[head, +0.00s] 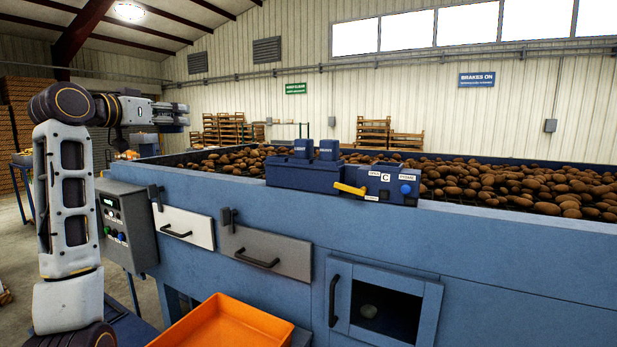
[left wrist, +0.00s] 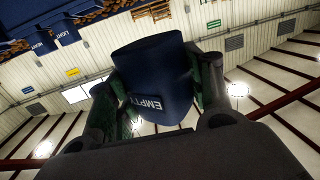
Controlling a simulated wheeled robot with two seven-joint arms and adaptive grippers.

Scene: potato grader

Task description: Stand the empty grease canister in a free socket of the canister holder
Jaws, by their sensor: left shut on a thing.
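My left gripper (head: 175,115) is raised at the left in the head view, above the near edge of the grader. In the left wrist view its fingers are shut on the dark blue empty grease canister (left wrist: 153,72), one finger on each side. A label on the canister reads EMPTY. The canister cannot be made out clearly in the head view. The blue canister holder (head: 303,178) sits on the grader's edge, right of the gripper and apart from it. Canisters marked LIGHT (head: 303,148) and HEAVY (head: 328,149) stand in it. The sockets' insides are hidden. My right gripper is not in view.
A blue control box with a yellow lever (head: 350,189) adjoins the holder on the right. Potatoes (head: 520,180) fill the grader bed behind. An orange crate (head: 225,322) stands below in front. Drawers (head: 266,252) and a control panel (head: 128,222) are on the front face.

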